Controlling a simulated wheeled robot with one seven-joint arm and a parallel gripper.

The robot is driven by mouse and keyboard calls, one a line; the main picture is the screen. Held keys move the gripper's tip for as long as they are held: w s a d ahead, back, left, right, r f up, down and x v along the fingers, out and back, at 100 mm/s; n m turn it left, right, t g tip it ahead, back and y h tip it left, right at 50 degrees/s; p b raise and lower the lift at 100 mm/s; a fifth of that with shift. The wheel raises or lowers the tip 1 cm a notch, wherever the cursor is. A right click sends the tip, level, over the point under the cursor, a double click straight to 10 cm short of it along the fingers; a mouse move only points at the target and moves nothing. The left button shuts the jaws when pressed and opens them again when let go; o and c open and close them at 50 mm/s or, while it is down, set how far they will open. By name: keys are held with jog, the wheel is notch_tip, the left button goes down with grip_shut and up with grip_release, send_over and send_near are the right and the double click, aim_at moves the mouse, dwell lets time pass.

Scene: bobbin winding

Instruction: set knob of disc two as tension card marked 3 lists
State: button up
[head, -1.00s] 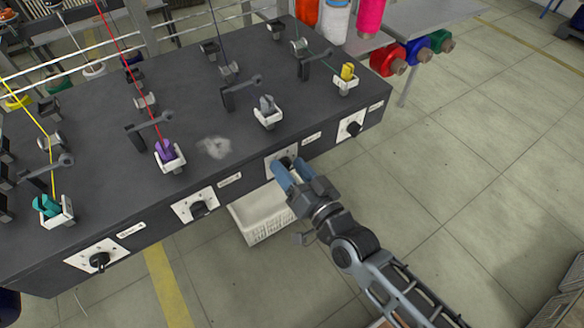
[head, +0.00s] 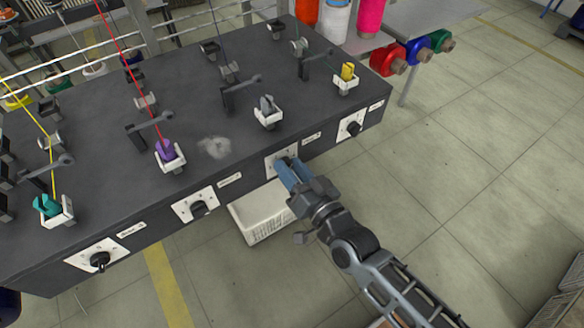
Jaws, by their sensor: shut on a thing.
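My gripper (head: 287,163) has blue fingers, close together at a white dial plate (head: 271,165) on the front of the dark winding machine (head: 235,160). The fingers are shut on the black knob of that plate, which they mostly hide; its pointer cannot be read. This plate is second from the right in the row. Other black knobs show on the right plate (head: 355,129), the left-middle plate (head: 199,208) and the left plate (head: 100,260). Small labels sit beside the plates, too small to read. No tension card can be made out.
A white basket (head: 262,217) stands under the machine, left of my gripper. Thread holders with purple (head: 165,150), teal (head: 47,205), grey and yellow bobbins line the top. Colored spools (head: 388,61) hang at the back right.

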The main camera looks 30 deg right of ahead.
jog(key=n, duration=1.1)
jog(key=shift+a, duration=0.3)
dwell(0.4)
jog(key=o, duration=1)
jog(key=shift+s+b, duration=0.7)
jog(key=shift+s, duration=3.2)
